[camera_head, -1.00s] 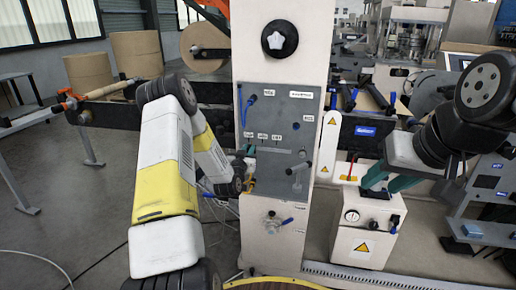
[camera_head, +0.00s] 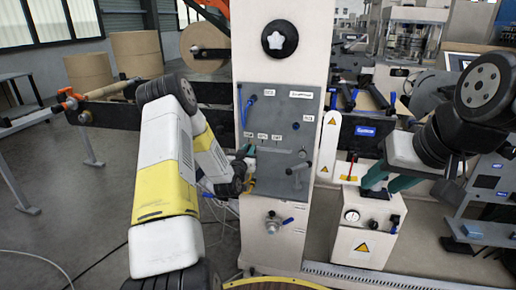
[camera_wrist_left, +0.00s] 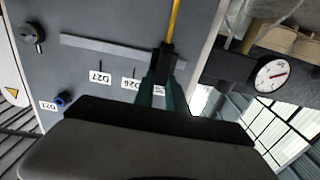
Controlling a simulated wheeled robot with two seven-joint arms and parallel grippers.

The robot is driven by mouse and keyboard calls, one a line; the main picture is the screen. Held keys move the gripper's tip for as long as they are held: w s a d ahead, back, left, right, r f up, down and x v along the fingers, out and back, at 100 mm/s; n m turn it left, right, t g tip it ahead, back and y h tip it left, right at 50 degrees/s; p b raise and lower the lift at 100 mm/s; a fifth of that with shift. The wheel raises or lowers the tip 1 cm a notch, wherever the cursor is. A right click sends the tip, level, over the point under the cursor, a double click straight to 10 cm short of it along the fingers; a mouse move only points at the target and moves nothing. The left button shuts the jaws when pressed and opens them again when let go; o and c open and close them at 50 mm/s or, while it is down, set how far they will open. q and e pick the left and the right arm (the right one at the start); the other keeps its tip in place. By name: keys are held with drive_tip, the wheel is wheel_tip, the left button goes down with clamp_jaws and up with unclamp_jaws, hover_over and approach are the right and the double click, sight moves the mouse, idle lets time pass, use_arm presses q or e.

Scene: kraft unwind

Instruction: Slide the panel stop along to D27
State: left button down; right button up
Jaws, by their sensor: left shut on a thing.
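The grey panel (camera_head: 284,112) on the white column has a long slot, which the left wrist view shows crossing it (camera_wrist_left: 105,47). The label D27 (camera_wrist_left: 100,77) lies beside the slot, with D26 (camera_wrist_left: 130,83) between it and my left gripper. My left gripper (camera_head: 249,156) is at the panel's left side, and its teal fingers (camera_wrist_left: 162,77) are shut on the panel stop at the slot's end. A yellow rod (camera_wrist_left: 174,22) extends beyond the fingertips; the fingers hide most of the stop. My right gripper (camera_head: 388,180) has its fingers apart, away from the panel.
A black lever (camera_head: 298,168) sticks out of the panel, right of my left gripper. A blue knob (camera_wrist_left: 61,99) is near label D21 (camera_wrist_left: 48,106). A gauge (camera_wrist_left: 271,74) stands beside the panel. A white cart (camera_head: 366,230) stands below my right gripper.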

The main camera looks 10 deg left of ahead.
idle(0.3)
use_arm(q)
drive_tip(key=d, duration=1)
drive_tip(key=shift+s+d, duration=0.2)
drive_tip(key=shift+d, duration=0.1)
drive_tip(key=c, duration=1.4)
unclamp_jaws()
drive_tip(key=shift+o, duration=0.2)
drive_tip(key=s, duration=0.7)
drive_tip(key=shift+s+a, duration=0.15)
drive_tip(key=shift+s, duration=0.25)
